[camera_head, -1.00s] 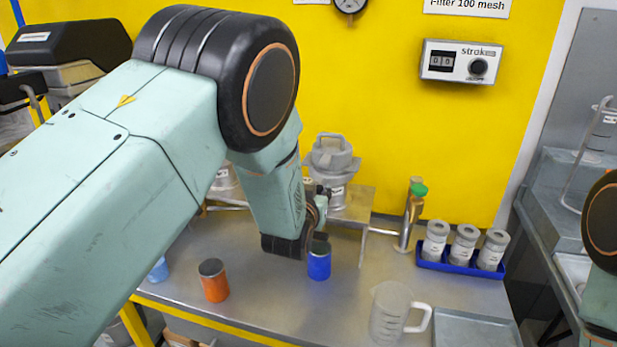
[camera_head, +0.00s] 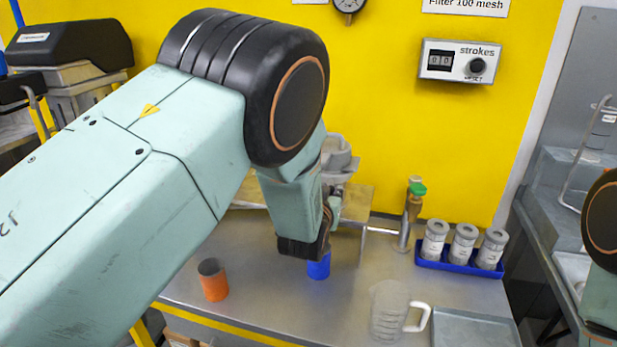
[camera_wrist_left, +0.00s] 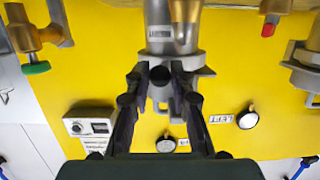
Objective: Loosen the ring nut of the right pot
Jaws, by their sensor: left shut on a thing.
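My left gripper (camera_head: 336,202) is at the pot's front. In the wrist view the two black fingertips (camera_wrist_left: 159,72) are closed at the ring nut's near side, with a dark round end, seemingly a lug of the nut, between them. The exact contact is hard to see. My right gripper is out of view.
A blue cup (camera_head: 319,266) stands just below my left gripper, and an orange cup (camera_head: 213,282) stands to its left. A clear jug (camera_head: 390,312) stands in front. A valve with a green handle (camera_head: 416,188) and a blue tray (camera_head: 458,263) of jars are to the right.

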